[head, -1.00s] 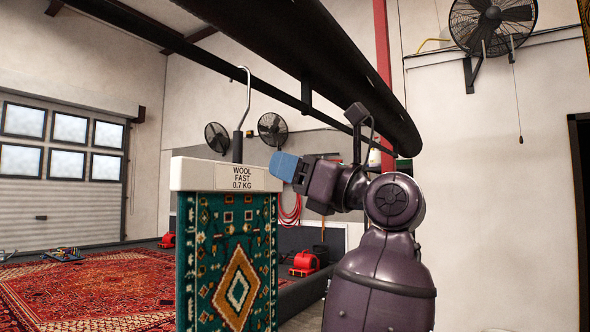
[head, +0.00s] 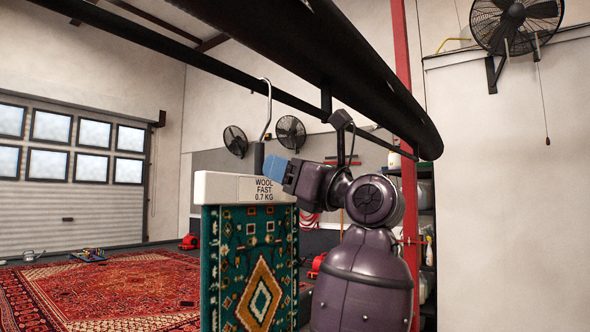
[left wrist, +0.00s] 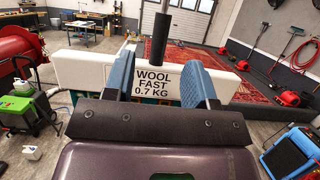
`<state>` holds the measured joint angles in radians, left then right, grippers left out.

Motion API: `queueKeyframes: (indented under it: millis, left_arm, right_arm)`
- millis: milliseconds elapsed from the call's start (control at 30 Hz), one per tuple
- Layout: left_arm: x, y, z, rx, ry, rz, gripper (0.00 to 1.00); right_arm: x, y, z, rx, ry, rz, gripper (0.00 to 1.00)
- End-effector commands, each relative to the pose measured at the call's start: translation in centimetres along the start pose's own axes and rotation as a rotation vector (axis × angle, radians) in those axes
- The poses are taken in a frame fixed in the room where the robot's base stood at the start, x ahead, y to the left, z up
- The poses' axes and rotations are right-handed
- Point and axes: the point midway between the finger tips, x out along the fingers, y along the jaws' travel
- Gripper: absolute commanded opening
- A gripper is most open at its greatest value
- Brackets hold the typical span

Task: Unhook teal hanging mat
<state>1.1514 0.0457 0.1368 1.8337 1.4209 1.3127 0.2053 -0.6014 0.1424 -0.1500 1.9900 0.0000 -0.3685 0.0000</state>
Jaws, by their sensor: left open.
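The teal mat (head: 252,270), with a tan diamond pattern, hangs from a white hanger bar (head: 228,188) labelled "WOOL FAST 0.7 KG". A dark grip (head: 258,157) rises from the bar into a metal hook (head: 267,105), whose top appears to meet the thin black rail (head: 215,64). My left gripper (head: 275,167) is open with blue fingertips just right of the grip. In the left wrist view, the left gripper (left wrist: 160,75) has its fingers apart at either side of the label, and the dark grip (left wrist: 160,38) stands between them. Contact is unclear. My right gripper is not in view.
A thick black beam (head: 330,70) runs overhead, above my arm. Wall fans (head: 291,132) and a red post (head: 404,60) stand behind. A red patterned rug (head: 110,290) covers the floor at left. A green machine (left wrist: 15,103) shows in the left wrist view.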

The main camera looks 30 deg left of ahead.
Motion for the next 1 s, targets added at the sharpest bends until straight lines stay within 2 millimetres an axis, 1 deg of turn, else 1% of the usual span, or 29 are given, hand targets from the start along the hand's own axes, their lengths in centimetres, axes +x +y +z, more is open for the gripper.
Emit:
queueKeyframes:
  millis: [233, 800, 1000]
  left_arm:
    - [1.7, 0.1, 0.1, 0.0, 0.0, 0.002, 0.51]
    - [5.3, 0.0, 0.1, 0.0, 0.001, 0.001, 0.51]
    - [6.2, 0.0, 0.1, 0.0, 0.0, 0.0, 0.51]
  right_arm:
    - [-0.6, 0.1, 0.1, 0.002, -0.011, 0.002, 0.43]
    - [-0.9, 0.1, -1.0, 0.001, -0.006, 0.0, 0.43]
    - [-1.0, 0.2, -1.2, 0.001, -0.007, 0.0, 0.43]
